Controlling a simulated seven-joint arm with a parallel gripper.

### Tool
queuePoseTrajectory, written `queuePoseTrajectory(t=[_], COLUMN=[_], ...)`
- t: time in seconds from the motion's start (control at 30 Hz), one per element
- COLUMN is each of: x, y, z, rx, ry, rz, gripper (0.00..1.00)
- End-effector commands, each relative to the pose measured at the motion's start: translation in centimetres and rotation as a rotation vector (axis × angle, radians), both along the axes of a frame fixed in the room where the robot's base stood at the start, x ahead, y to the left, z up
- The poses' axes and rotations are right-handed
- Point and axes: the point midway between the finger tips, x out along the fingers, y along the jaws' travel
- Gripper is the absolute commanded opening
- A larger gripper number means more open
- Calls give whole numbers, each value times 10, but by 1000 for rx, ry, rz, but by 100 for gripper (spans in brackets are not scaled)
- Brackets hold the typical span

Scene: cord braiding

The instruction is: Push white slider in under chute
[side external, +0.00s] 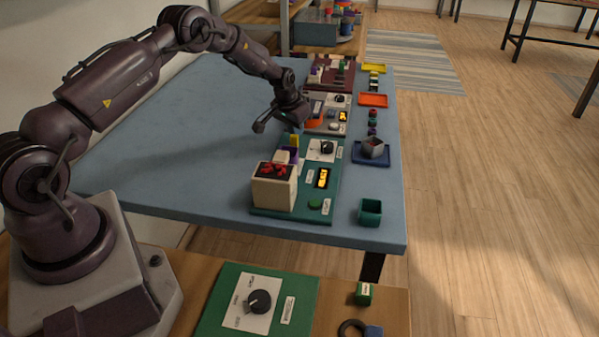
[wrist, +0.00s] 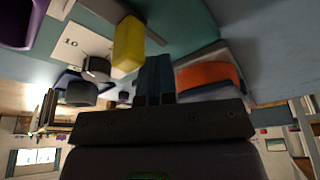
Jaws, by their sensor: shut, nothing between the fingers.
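A cream box (side external: 274,187) with red pieces on top stands on the green board (side external: 291,223). A small white part (side external: 282,156), possibly the slider, shows behind it beside a purple piece (side external: 294,154). I cannot make out which part is the chute. A yellow block (side external: 294,140) stands just behind these; it also shows in the wrist view (wrist: 128,46). My gripper (wrist: 154,68) is shut and empty, close beside the yellow block in the wrist view. In the side view its fingertips are hard to make out, above the far end of the green board. No white slider is clear in the wrist view.
A grey board (side external: 327,124) with an orange part (wrist: 207,75) lies beyond the green one. A black knob (side external: 327,147) sits on the green board's white panel. A green cup (side external: 370,212) and a blue tray (side external: 368,154) stand right. The blue table is clear at left.

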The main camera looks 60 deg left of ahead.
Motion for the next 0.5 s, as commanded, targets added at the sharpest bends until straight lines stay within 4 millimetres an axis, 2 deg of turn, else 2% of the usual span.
queuePoseTrajectory(t=[0.5], x=[-13], y=[-14], z=[0], rx=[-1], ry=[3], rz=[-1], gripper=[0])
